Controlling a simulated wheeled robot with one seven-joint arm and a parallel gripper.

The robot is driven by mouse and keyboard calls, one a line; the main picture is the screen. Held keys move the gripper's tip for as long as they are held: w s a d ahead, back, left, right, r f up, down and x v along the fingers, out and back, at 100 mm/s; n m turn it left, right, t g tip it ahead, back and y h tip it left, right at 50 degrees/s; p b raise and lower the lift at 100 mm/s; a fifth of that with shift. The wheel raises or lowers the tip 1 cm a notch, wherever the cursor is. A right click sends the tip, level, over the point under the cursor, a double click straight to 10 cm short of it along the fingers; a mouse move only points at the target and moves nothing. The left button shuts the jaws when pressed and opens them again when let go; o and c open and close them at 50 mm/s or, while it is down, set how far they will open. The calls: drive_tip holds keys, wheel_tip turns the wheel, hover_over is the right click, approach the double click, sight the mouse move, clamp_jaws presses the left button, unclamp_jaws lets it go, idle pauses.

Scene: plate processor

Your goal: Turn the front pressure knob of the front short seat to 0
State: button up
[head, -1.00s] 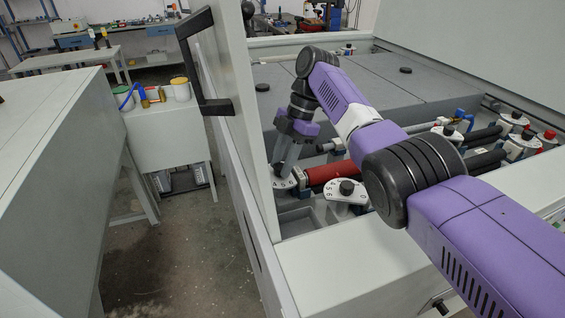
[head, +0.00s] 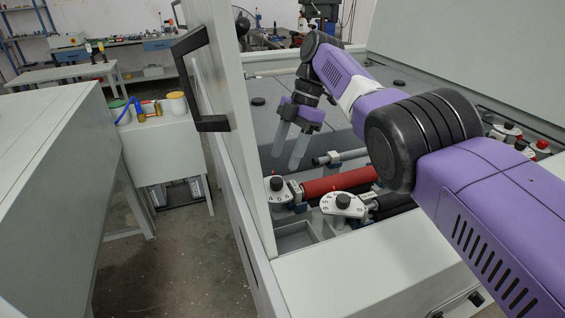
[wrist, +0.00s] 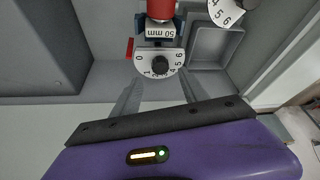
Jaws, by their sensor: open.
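A white dial with a black knob (head: 276,184) sits at the left end of a red cylinder (head: 338,181) in the head view. In the wrist view the black knob (wrist: 160,64) sits mid-picture on its dial, numbered from 0 at left to 6 at right, below a "50 mm" label. Its pointer direction is too small to tell. A second dial with a black knob (head: 343,201) stands to the right and nearer. My gripper (head: 287,155) is open and empty, its fingers pointing down above and behind the first knob. In the wrist view the fingers lie either side below the dial, apart from it.
A cabinet door with a black handle (head: 213,123) stands open at left. A grey recessed tray (head: 293,237) lies in front of the first knob. More dials (head: 505,131) with red knobs stand at right. The grey deck behind my gripper is mostly clear.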

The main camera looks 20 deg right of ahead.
drive_tip(key=shift+d+r, duration=0.2)
drive_tip(key=shift+r, duration=0.35)
